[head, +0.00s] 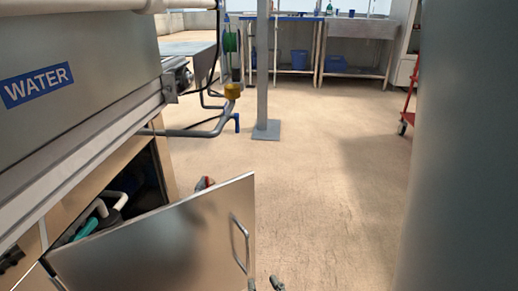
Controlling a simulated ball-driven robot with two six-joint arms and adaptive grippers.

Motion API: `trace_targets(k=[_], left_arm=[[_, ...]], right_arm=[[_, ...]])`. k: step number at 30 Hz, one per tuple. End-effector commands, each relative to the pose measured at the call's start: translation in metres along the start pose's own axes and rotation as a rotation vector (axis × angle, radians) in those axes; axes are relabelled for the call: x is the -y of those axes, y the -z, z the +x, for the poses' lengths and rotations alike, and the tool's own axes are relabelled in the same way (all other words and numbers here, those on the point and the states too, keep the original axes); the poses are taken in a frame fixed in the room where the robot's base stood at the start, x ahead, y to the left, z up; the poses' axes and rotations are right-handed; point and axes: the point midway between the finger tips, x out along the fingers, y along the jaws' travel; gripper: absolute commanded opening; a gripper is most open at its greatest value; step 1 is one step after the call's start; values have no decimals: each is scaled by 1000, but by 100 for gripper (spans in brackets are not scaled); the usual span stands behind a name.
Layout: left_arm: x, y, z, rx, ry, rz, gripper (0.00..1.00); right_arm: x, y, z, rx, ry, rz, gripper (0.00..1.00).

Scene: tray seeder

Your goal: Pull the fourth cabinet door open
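A metal cabinet door (165,245) stands swung out from the cabinet front at the lower left. Its bar handle (240,243) is near its free edge. The dark cabinet opening (143,182) shows behind it, with white and teal pipes (107,207) inside. Small dark tips of what looks like my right gripper (265,285) show at the bottom edge, just right of and below the handle. Most of it is cut off, so I cannot tell its opening or whether it touches the door. My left gripper is not clearly in view.
A small grey and red thing (205,183) shows just past the door's top edge. The machine with a WATER label (38,85) overhangs the cabinet. A grey post (263,70) stands beyond. The floor (320,200) right of the door is clear.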

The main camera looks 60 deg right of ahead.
Motion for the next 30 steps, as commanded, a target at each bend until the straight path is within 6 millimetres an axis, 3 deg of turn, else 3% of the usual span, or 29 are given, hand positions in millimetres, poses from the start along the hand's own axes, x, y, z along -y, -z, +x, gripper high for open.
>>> trace_targets(k=[4, 13, 18, 21, 24, 30], left_arm=[[0, 0, 0, 0, 0, 0, 40], [0, 0, 0, 0, 0, 0, 40], [0, 0, 0, 0, 0, 0, 40], [0, 0, 0, -1, 0, 0, 40], [0, 0, 0, -1, 0, 0, 40], [0, 0, 0, -1, 0, 0, 40]], right_arm=[[0, 0, -16, 1, 0, 0, 34], [0, 0, -19, -1, 0, 0, 33], [5, -4, -12, 38, 68, -4, 11], [17, -15, -3, 135, 207, -20, 0], [35, -35, -2, 300, 382, -61, 0], [44, -76, -27, 657, 603, -204, 0]])
